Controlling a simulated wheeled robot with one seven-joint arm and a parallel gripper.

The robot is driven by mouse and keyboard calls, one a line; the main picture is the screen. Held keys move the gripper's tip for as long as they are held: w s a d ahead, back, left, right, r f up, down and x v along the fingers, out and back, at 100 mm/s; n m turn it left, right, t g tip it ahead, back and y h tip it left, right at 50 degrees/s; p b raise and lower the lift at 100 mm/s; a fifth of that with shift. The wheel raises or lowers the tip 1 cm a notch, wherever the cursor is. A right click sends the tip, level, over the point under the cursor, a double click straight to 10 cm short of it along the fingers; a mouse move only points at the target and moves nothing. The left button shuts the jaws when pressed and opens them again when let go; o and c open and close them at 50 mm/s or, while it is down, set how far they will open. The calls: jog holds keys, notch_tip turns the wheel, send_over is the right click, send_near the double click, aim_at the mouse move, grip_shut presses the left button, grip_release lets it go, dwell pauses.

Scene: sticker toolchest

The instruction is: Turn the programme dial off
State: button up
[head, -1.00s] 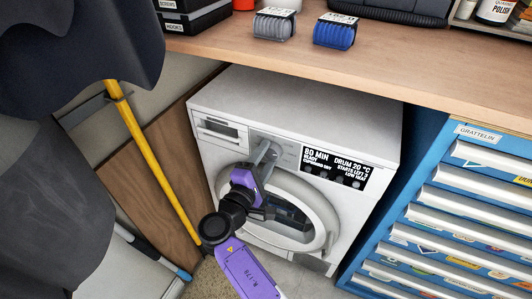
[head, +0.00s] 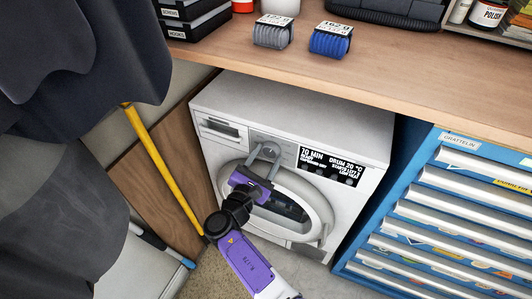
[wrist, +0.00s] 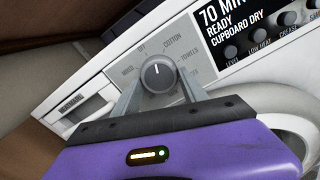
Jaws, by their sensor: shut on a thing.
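The programme dial (wrist: 158,76) is a round dark grey knob on the white dryer's panel (head: 340,130). Its white pointer mark points up in the wrist view, between the OFF and COTTON labels by the look of it. MIXED and TOWELS labels also stand around it. My purple gripper (wrist: 160,88) has one grey finger on each side of the dial and is shut on it. In the head view my gripper (head: 264,158) reaches the panel above the round door, and its fingers mostly hide the dial. The display (wrist: 235,25) reads 70 MIN, READY, CUPBOARD DRY.
The round dryer door (head: 290,205) is just below my gripper. A wooden worktop (head: 370,65) overhangs the dryer. A blue drawer chest (head: 440,220) stands at right. A yellow pole (head: 165,170) and dark hanging cloth (head: 70,80) are at left.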

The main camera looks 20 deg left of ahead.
jog(key=n+p, duration=0.1)
jog(key=n, duration=0.2)
jog(key=shift+f+n, duration=0.1)
jog(key=shift+n, duration=0.2)
jog(key=shift+s+p, duration=0.1)
jog(key=shift+p, duration=0.2)
jog(key=o, duration=1.3)
jog(key=shift+o, duration=0.2)
jog(key=s+p, duration=0.2)
jog(key=s, duration=0.5)
jog(key=shift+s, duration=0.35)
jog(key=shift+a, duration=0.1)
